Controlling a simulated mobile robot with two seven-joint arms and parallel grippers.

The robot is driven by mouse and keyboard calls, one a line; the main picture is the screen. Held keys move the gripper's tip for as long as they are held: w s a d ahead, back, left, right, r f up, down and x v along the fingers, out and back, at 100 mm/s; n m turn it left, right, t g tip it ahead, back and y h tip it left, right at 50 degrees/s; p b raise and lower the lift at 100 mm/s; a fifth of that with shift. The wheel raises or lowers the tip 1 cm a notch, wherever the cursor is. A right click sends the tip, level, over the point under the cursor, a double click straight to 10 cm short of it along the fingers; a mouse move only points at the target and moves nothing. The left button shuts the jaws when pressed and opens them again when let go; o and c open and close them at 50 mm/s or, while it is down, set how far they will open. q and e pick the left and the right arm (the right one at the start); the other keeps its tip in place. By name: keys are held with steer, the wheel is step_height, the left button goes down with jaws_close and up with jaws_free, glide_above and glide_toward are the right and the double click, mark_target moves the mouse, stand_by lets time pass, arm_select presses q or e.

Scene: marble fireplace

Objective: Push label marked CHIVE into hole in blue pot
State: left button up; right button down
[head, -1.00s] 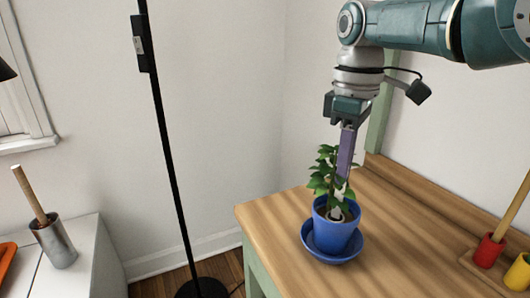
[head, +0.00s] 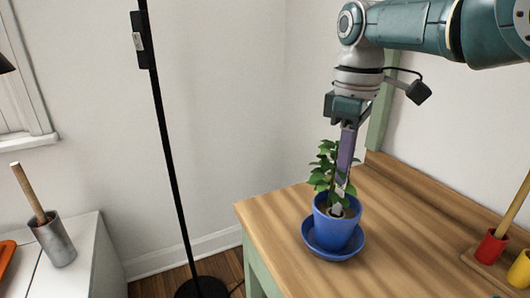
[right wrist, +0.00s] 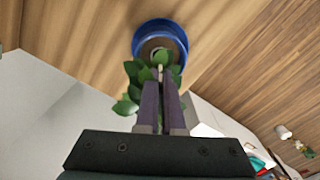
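The blue pot (head: 333,233) stands upright on a blue saucer (head: 350,253) on the wooden table and holds a leafy green plant (head: 323,170). My right gripper (head: 344,180) points down from above, its purple fingers just behind the leaves. A small pale label (head: 337,208) shows below the fingertips, over the soil inside the pot rim. In the right wrist view the fingers (right wrist: 161,82) are close together, with the label's thin pale edge (right wrist: 160,68) between their tips, over the pot (right wrist: 139,39). Its writing is not readable, and leaves hide the hole. My left gripper is not in view.
The wooden table (head: 287,225) is clear around the saucer. A red cup (head: 491,248) with a wooden stick and a yellow cup (head: 519,271) stand at the right. A black lamp pole (head: 166,130) rises left of the table.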

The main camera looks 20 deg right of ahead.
steer(key=shift+f+b, duration=0.3)
steer(key=shift+f, duration=0.1)
stand_by(0.3)
steer(key=c, duration=1)
jaws_free()
steer(key=shift+o, duration=0.2)
steer(key=shift+r+p, duration=2.55)
